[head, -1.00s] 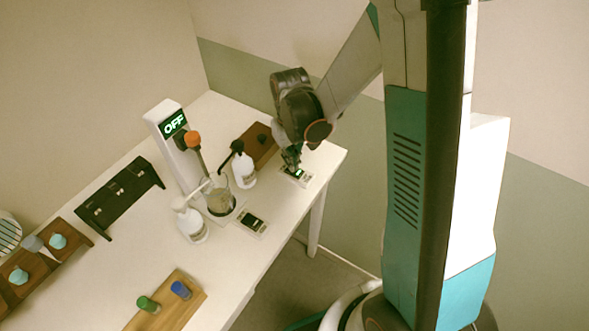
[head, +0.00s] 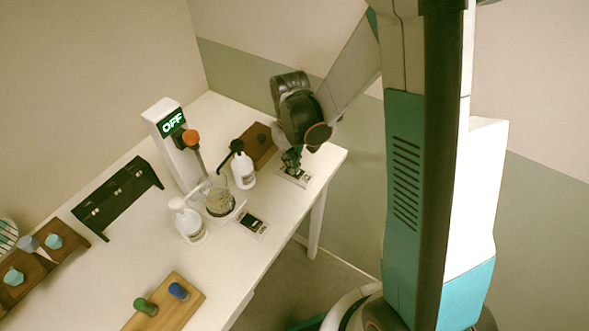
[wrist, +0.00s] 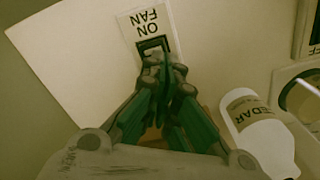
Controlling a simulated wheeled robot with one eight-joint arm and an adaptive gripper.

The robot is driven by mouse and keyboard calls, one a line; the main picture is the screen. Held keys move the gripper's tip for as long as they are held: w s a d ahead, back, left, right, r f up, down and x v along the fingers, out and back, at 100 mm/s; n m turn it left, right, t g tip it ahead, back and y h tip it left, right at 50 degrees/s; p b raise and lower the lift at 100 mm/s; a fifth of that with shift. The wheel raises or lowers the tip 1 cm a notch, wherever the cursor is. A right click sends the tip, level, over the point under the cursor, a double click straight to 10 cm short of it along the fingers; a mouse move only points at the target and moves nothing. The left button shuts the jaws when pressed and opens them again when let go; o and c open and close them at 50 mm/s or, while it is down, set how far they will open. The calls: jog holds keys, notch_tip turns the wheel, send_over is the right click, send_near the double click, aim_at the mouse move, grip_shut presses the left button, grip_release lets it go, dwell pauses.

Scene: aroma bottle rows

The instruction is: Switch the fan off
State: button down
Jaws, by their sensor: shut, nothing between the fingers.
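The fan switch (head: 297,181) is a small pale plate with a dark rocker at the table's far right corner. In the wrist view the plate (wrist: 140,22) reads "FAN" and "ON" upside down, and the dark rocker frame (wrist: 152,44) is partly hidden by my fingertips. My gripper (head: 292,163) points down over the plate. Its fingers (wrist: 160,66) are shut and empty, with the tips at the rocker. I cannot tell whether they touch it or which way the rocker is tilted. A round white slatted thing (head: 8,236), possibly the fan, is cut off at the left edge.
A white dispenser bottle with a black pump (head: 243,170) stands close left of my gripper. A glass beaker (head: 219,201), a white column with a lit "OFF" sign (head: 172,122) and a second switch plate (head: 253,223) are nearby. A wooden block (head: 165,305) lies in front.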

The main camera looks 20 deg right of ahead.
jog(key=shift+r, duration=0.15)
jog(key=shift+r+p, duration=2.2)
jog(key=shift+r, duration=1.2)
jog(key=shift+r, duration=0.1)
jog(key=s+r+m+t+b, duration=0.1)
jog(key=s+r+t+b, duration=0.6)
jog(key=s+r, duration=0.4)
jog(key=shift+s+r, duration=0.2)
jog(key=shift+s, duration=1.8)
